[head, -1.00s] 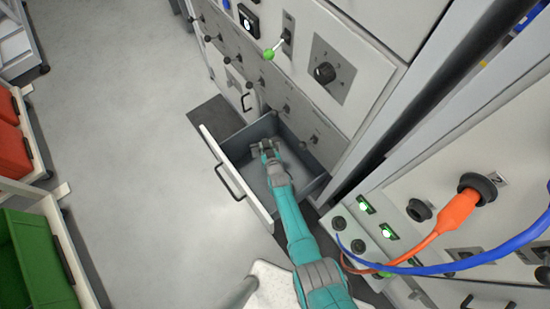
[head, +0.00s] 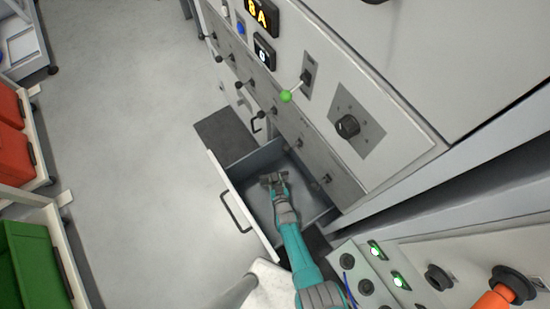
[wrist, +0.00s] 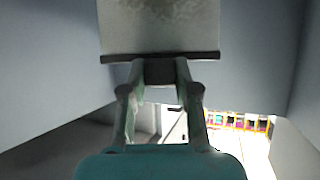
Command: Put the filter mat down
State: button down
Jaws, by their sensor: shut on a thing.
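My gripper (head: 273,180) is down inside the open drawer (head: 232,201), low near its floor. In the wrist view my gripper (wrist: 160,72) is shut on a flat grey piece with a dark edge, which looks like the filter mat (wrist: 160,28). The mat reaches out of the top of that view, so its far end is hidden. In the head view the mat is too small to tell apart from the gripper. I cannot tell whether it touches the drawer floor.
The cabinet front (head: 330,125) with knobs and a green-tipped lever (head: 286,96) rises beside the drawer. An orange plug (head: 495,298) is at the lower right. Green (head: 35,262) and red bins (head: 15,148) stand at the left, with clear floor (head: 130,130) between.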

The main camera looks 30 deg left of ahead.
jog(key=shift+f, duration=0.55)
jog(key=c, duration=0.9)
grip_release()
jog(key=shift+o, duration=0.2)
jog(key=shift+r, duration=0.15)
jog(key=shift+r, duration=0.45)
jog(key=v, duration=0.7)
jog(key=shift+s+d+r, duration=0.1)
jog(key=shift+s+d, duration=0.05)
